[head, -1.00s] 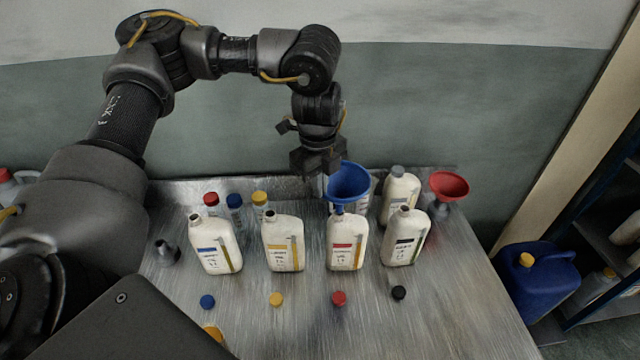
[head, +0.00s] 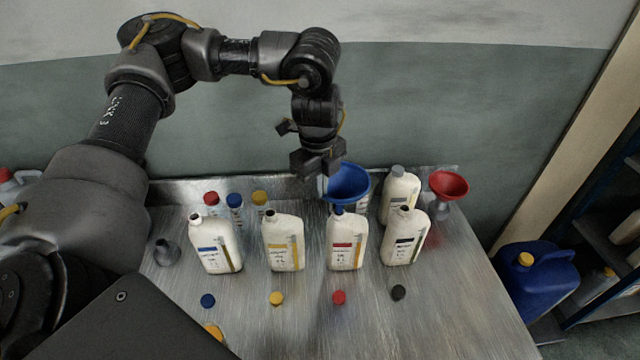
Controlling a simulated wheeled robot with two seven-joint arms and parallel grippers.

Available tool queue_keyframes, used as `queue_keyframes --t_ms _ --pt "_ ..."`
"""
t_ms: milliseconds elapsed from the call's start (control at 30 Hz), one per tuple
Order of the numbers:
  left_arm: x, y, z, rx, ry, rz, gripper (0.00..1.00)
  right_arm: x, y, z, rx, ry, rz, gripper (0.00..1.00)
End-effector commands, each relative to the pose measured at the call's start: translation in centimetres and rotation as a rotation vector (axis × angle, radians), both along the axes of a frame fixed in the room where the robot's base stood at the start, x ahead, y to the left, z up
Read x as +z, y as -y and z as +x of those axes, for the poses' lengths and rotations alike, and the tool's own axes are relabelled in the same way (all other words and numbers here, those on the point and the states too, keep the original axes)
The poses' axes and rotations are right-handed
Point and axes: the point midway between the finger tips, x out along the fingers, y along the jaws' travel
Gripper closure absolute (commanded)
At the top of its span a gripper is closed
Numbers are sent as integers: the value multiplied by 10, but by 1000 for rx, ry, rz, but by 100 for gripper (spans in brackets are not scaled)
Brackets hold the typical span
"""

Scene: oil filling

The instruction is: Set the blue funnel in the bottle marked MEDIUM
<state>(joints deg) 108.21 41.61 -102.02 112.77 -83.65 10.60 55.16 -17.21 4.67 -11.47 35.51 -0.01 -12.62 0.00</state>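The blue funnel (head: 349,184) is upright, wide mouth up, behind and above the white bottle with a red label band (head: 344,250). Its dark blue tip shows at that bottle's mouth; I cannot tell whether it is inside. My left gripper (head: 322,176) points down at the funnel's left rim and appears shut on it, though the fingertips are partly hidden. Other white bottles in the front row carry a blue band (head: 214,248), a yellow band (head: 284,245) and a dark band (head: 404,240). The label words are too small to read. My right gripper is not in view.
Behind stand a grey-capped bottle (head: 399,195), a red funnel (head: 449,186) and several small capped bottles. Loose blue (head: 208,301), yellow (head: 276,298), red (head: 338,297) and black (head: 398,292) caps lie in front. The metal table (head: 450,300) is clear at front right.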

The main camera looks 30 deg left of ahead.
Motion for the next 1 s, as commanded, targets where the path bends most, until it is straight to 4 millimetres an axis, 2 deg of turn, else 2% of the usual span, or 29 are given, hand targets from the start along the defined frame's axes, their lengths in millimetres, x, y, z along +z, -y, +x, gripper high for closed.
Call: queue_keyframes --t_ms 533,1000 --pt "-15 0 0 0 0 -1 100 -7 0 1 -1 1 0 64" --pt "-17 0 0 0 0 0 100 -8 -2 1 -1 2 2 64"
